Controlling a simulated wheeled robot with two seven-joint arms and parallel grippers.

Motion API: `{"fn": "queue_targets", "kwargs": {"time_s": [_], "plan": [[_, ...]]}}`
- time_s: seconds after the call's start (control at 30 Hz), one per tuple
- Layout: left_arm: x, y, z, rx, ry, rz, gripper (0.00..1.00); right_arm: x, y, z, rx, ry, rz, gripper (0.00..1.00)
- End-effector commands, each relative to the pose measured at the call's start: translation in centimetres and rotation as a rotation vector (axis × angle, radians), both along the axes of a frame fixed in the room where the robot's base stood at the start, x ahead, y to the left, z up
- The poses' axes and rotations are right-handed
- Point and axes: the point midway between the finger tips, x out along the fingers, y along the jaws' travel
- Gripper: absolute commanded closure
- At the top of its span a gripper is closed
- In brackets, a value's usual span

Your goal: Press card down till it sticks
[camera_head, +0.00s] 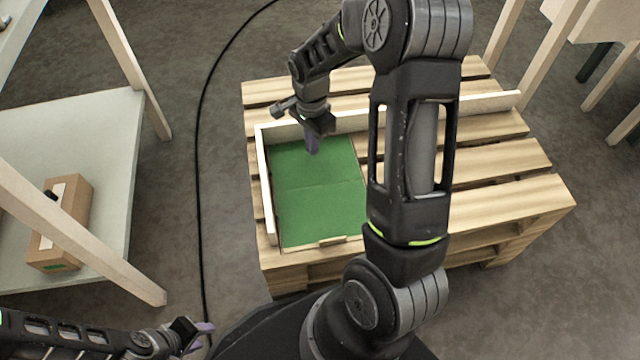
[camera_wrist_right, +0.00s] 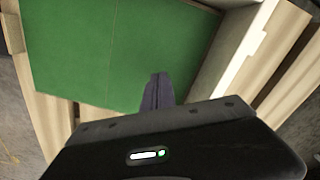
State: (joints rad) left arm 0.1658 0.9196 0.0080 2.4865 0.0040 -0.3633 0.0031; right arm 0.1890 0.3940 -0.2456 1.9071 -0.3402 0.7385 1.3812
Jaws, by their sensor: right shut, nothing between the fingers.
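The green card (camera_head: 312,202) lies flat in a corner of raised wooden strips on the pallet. A faint crease or seam runs across its middle. It also shows in the right wrist view (camera_wrist_right: 120,45). My right gripper (camera_head: 313,150) is shut and empty, pointing down over the far part of the card. In the right wrist view its closed fingertips (camera_wrist_right: 157,80) overlap the card's edge area; I cannot tell whether they touch it. My left gripper (camera_head: 203,335) is low at the bottom left, away from the pallet; its jaw state is unclear.
The wooden pallet (camera_head: 515,160) has pale strips (camera_head: 265,185) along the card's left and far sides. A small wooden piece (camera_head: 333,240) sits at its near edge. A cardboard box (camera_head: 70,215) stands on the left table (camera_head: 100,120). A black cable (camera_head: 200,180) crosses the floor.

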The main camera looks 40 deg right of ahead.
Motion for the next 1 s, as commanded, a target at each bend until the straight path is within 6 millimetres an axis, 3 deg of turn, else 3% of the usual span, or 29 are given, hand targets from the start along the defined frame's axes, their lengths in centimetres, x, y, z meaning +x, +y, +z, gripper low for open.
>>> {"fn": "queue_targets", "kwargs": {"time_s": [0.43,1.0], "plan": [[0.0,0.0,3.6,0.0,0.0,0.0,0.64,0.0,0.0,4.2,0.0,-0.001,0.0,1.0],[0.0,0.0,3.8,0.0,0.0,0.0,0.64,0.0,0.0,4.5,0.0,-0.001,0.0,1.0]]}}
